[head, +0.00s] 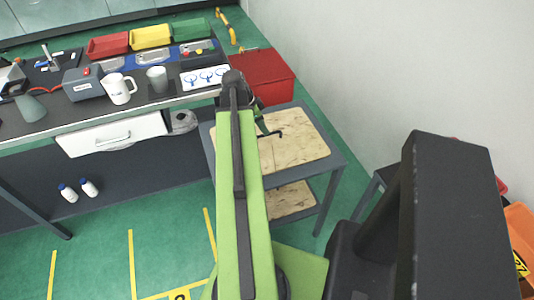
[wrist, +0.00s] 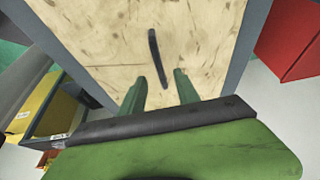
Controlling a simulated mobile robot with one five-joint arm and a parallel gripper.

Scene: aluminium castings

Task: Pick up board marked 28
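A pale wooden board (wrist: 110,38) with dark flecks lies flat on the top of a grey cart; it also shows in the head view (head: 297,143). A thin dark handle-like bar (wrist: 157,58) stands out on it. I can read no number on the board. In the head view my arm hides part of the board and most of my gripper (head: 262,127).
A second wooden board (head: 292,201) lies on the cart's lower shelf. A red box (head: 265,76) stands behind the cart, near the wall. A workbench with a white drawer (head: 112,134), mug (head: 118,88) and coloured bins is at left. Green floor is open in front.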

